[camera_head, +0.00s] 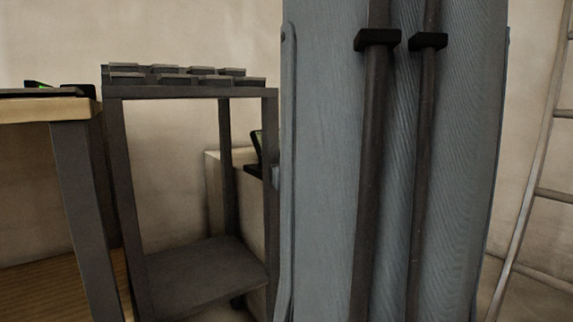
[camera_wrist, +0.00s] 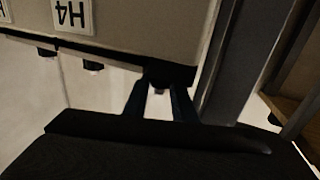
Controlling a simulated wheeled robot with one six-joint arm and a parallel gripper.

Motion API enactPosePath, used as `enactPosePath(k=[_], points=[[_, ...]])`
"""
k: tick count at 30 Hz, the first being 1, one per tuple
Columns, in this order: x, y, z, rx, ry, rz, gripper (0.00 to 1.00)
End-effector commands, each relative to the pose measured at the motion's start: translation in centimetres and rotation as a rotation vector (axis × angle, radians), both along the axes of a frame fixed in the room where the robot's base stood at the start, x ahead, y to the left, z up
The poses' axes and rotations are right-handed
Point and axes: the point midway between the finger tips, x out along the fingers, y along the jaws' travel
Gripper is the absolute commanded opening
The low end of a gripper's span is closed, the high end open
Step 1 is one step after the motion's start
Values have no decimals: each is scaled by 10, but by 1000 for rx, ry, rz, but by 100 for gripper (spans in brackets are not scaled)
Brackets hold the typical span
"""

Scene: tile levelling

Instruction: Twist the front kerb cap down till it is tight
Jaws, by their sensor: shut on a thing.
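In the wrist view the two dark fingers of my gripper (camera_wrist: 159,103) reach up to the dark lower edge of a pale block (camera_wrist: 145,28). They are shut on a small dark piece (camera_wrist: 158,90) at that edge, which I take to be the front kerb cap. Most of it is hidden between the fingers, so I cannot tell how far down it sits. The block bears a white H4 label (camera_wrist: 73,15), seen upside down. Two similar dark pieces (camera_wrist: 92,66) and (camera_wrist: 46,52) show along the same edge. My gripper is not visible in the head view.
In the head view a dark stand (camera_head: 190,92) carries several flat dark pieces. A wooden-topped table (camera_head: 45,109) is at the left, and a pale block (camera_head: 216,190) stands behind the stand. A ladder-like frame (camera_head: 548,150) leans at the right.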

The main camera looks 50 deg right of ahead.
Motion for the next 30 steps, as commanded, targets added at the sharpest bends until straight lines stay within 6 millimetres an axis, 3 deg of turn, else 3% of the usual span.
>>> enactPosePath(k=[2,3,6,30], points=[[0,0,0,1,1,0,2],[0,0,0,1,1,0,26],[0,0,0,0,0,0,43],[1,1,0,-1,0,44,43]])
